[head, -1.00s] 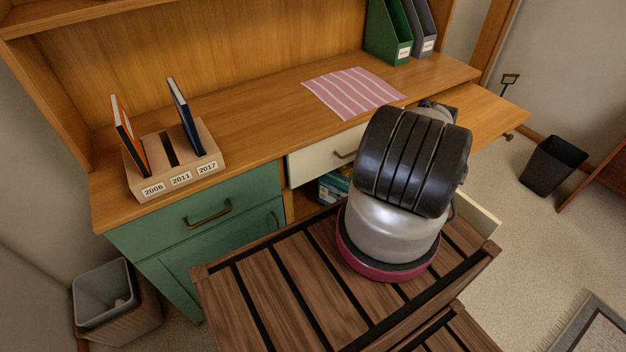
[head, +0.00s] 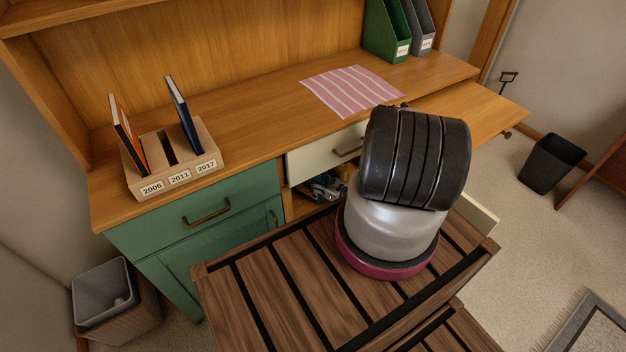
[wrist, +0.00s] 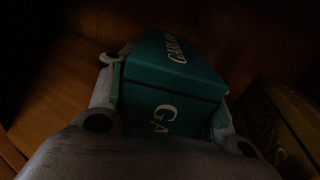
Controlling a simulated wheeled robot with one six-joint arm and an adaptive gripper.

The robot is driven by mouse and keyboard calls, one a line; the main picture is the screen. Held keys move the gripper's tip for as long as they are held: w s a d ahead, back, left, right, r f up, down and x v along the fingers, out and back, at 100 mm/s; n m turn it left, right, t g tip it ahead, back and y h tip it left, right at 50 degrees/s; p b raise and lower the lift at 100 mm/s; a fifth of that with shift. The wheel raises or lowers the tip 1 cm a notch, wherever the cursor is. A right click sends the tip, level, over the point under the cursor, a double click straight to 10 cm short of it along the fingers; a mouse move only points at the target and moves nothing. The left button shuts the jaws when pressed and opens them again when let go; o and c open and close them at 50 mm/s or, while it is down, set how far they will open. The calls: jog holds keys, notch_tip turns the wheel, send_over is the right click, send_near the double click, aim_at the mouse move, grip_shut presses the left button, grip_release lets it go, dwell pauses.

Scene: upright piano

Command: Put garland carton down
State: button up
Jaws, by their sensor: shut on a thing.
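The garland carton (wrist: 175,75) is a teal box with pale lettering, in the middle of the wrist view. My gripper (wrist: 165,88) is shut on it, with one finger on each side. The carton is inside a dark wooden compartment; whether its underside touches the compartment floor (wrist: 45,85) I cannot tell. In the head view my gripper (head: 322,188) shows partly in the open compartment below the cream drawer (head: 325,152), largely hidden by my arm.
A dark yellowish box (wrist: 280,120) with lettering stands close on the right in the wrist view. The desk above holds a book holder (head: 172,165), a striped pink cloth (head: 352,90) and a green file box (head: 387,30). A slatted wooden surface (head: 290,285) lies in front.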

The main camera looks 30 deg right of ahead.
jog(key=shift+f, duration=0.1)
jog(key=o, duration=1.3)
jog(key=shift+s+d, duration=0.2)
jog(key=shift+s, duration=0.1)
jog(key=v, duration=1.1)
jog(key=shift+s, duration=0.2)
